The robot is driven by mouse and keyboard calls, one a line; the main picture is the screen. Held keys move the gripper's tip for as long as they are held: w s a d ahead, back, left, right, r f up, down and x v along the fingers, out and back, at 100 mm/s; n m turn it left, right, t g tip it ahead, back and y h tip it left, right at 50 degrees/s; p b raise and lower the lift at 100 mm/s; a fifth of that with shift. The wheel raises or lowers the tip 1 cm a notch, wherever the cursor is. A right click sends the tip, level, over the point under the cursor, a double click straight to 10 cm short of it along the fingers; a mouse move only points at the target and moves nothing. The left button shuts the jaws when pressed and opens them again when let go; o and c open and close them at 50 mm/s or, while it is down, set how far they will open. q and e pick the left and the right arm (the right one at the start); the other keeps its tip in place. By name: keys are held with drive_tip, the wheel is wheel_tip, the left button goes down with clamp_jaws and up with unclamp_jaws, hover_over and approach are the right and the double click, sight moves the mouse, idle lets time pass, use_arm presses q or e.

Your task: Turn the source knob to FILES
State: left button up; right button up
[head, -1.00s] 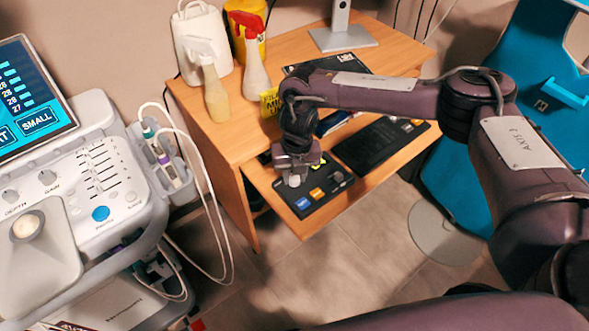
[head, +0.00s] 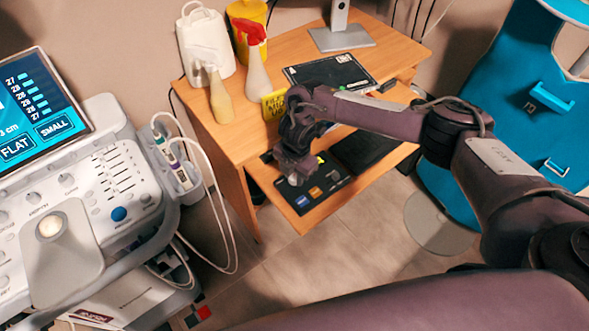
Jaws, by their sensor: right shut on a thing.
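A black panel (head: 326,191) with a blue, an orange and a yellow label lies on the pull-out shelf of the wooden desk. The source knob (head: 295,180) is a small light-grey knob on its left part. It is mostly hidden behind my right gripper (head: 295,173). My right gripper reaches down over the panel and is shut on the knob. The label wording is too small to read, so I cannot tell where the knob points. My left gripper is not in view.
A black keyboard (head: 366,150) lies right of the panel. The ultrasound console (head: 105,185) fills the left. A teal chair (head: 530,110) stands at right.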

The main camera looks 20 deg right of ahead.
sight(295, 178)
drive_tip(key=shift+m+p, duration=0.35)
drive_tip(key=shift+m, duration=0.25)
drive_tip(key=o, duration=1)
wheel_tip(295, 178, up, 8)
drive_tip(key=shift+s+f, duration=0.1)
drive_tip(key=shift+s, duration=0.05)
idle(0.4)
